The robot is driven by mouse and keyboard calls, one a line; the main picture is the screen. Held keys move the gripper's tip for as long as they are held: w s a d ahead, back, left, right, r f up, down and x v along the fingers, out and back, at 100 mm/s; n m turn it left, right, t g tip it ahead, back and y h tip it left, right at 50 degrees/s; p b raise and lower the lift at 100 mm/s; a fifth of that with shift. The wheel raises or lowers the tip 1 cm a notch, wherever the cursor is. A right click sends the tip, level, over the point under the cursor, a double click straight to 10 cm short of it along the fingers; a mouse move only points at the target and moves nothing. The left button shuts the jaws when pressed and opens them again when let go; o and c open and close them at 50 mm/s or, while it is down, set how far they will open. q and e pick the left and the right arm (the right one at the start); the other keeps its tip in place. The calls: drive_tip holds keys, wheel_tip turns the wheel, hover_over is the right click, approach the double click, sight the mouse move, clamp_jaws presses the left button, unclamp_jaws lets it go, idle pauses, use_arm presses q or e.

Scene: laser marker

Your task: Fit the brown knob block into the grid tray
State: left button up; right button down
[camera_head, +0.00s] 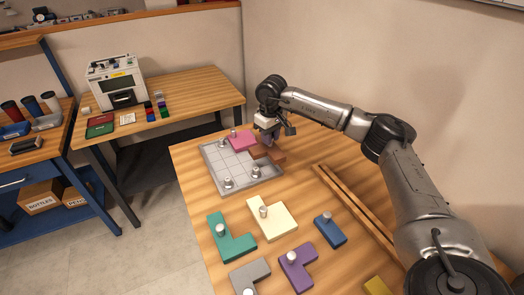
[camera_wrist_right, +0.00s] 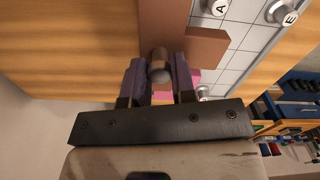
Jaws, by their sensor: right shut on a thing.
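The brown knob block (camera_head: 279,156) is at the far right side of the grid tray (camera_head: 225,163), partly over the tray's edge in the head view. My right gripper (camera_head: 268,138) is above it. In the right wrist view, my right gripper (camera_wrist_right: 159,80) is shut on the metal knob of the brown block (camera_wrist_right: 206,48), whose long arm runs away from the fingers and a short arm juts right over the tray (camera_wrist_right: 238,33). Whether the block is seated or raised I cannot tell. A pink block (camera_head: 243,142) sits at the tray's far edge. My left gripper is out of view.
A teal block (camera_head: 230,243), cream block (camera_head: 272,220), blue block (camera_head: 330,229), purple block (camera_head: 298,268) and grey block (camera_head: 249,276) lie in front of the tray. A wooden rail (camera_head: 352,209) lies to the right. Several metal knobs stand on the tray.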

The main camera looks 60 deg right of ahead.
sight(262, 144)
drive_tip(key=w+f, duration=0.1)
drive_tip(key=w, duration=0.1)
drive_tip(key=shift+w+a+f, duration=0.35)
drive_tip(key=shift+s+f+b, duration=0.1)
drive_tip(key=shift+f+b, duration=0.85)
drive_tip(key=shift+f, duration=1.1)
drive_tip(key=c, duration=0.9)
unclamp_jaws()
drive_tip(key=shift+c, duration=0.2)
